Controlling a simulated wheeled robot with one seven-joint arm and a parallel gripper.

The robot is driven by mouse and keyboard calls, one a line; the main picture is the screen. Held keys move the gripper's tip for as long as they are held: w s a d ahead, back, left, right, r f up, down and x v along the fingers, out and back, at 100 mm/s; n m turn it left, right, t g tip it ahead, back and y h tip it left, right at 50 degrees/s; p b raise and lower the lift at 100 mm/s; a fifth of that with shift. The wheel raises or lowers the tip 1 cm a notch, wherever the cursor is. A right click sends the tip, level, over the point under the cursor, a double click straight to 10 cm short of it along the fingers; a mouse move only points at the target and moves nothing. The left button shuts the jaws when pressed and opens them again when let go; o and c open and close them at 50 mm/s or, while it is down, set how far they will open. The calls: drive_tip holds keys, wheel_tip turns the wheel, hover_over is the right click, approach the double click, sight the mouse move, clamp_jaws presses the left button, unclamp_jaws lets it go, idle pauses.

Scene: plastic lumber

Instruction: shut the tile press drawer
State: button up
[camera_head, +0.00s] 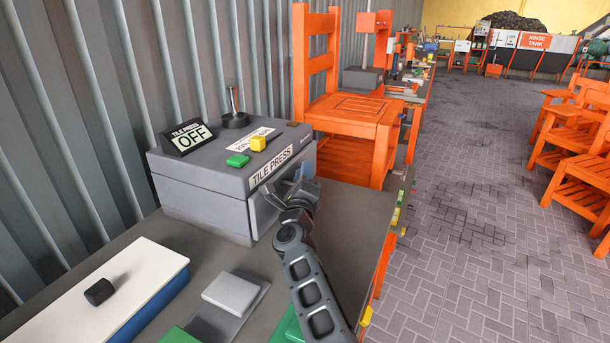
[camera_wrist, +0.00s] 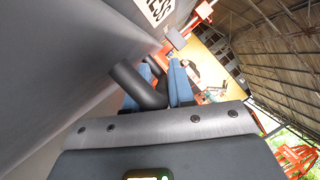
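The grey tile press (camera_head: 235,175) stands on the bench against the ribbed wall. Its label reads TILE PRESS and its sign reads OFF. The drawer front (camera_head: 262,217) is on the side facing the aisle, mostly hidden by my gripper (camera_head: 302,192). How far the drawer is out cannot be made out. In the wrist view, my gripper's two blue fingers (camera_wrist: 158,85) are apart, with a gap between their tips. A dark tubular bar (camera_wrist: 138,88), apparently the drawer handle, passes by and between them. Whether they clamp it is unclear.
A white-topped blue box (camera_head: 118,290) with a black knob and a light grey block (camera_head: 230,293) lie nearer on the bench. An orange chair (camera_head: 345,115) stands beyond the press. The paved aisle (camera_head: 475,230) at right is clear, with orange chairs past it.

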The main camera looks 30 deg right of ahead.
drive_tip(key=shift+a, duration=0.3)
drive_tip(key=p+v, duration=0.4)
drive_tip(key=v, duration=0.3)
drive_tip(key=shift+s+d, duration=0.15)
drive_tip(key=shift+s, duration=0.05)
drive_tip(key=shift+f, duration=0.1)
